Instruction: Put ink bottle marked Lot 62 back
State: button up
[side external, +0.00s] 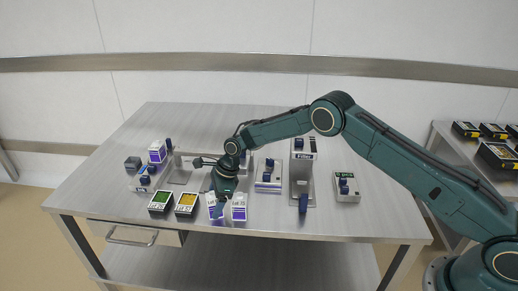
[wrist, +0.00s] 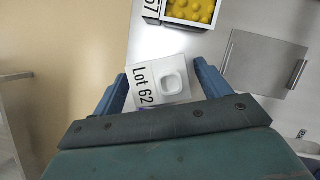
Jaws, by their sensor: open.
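The ink bottle marked Lot 62 (wrist: 160,80) is white with a square raised cap and stands near the table's front edge. In the wrist view it lies between the two blue fingers of my gripper (wrist: 163,84). My gripper is open, with a finger on each side of the bottle; I cannot tell whether either finger touches it. In the side view my gripper (side external: 219,206) points down at the left one of two white and purple bottles, partly covering it. The other similar bottle (side external: 239,208) stands just to the right.
A tray of yellow items (side external: 186,205) and a green-topped one (side external: 160,203) stand to the left. A white and purple carton (side external: 157,152) stands farther back left. A filler station (side external: 303,170) and small blue-knobbed devices stand to the right. The table's front edge is close.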

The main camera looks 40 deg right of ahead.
jog(key=v, duration=1.1)
jog(key=shift+s+d+r, duration=0.1)
jog(key=shift+d+r, duration=0.05)
jog(key=shift+r, duration=0.1)
jog(key=s+d+r+n+t+h, duration=0.1)
jog(key=s+d+r+n, duration=0.1)
jog(key=s+r+n, duration=0.35)
jog(key=s+d+r+n, duration=0.25)
jog(key=s+r, duration=0.35)
jog(key=r, duration=0.4)
jog(key=s+d+r+n+t+h, duration=0.1)
jog(key=s+d+r+n, duration=0.2)
jog(key=s+r, duration=0.3)
jog(key=s+d+n, duration=0.2)
jog(key=s+n, duration=0.1)
jog(key=s, duration=0.5)
jog(key=s+d+r+n+t+h, duration=0.1)
jog(key=s+n, duration=0.3)
jog(key=s, duration=0.5)
jog(key=s+d+r+n+t+h, duration=0.1)
jog(key=s+d+n, duration=0.2)
jog(key=s, duration=0.6)
jog(key=shift+n, duration=0.7)
jog(key=shift+w, duration=0.1)
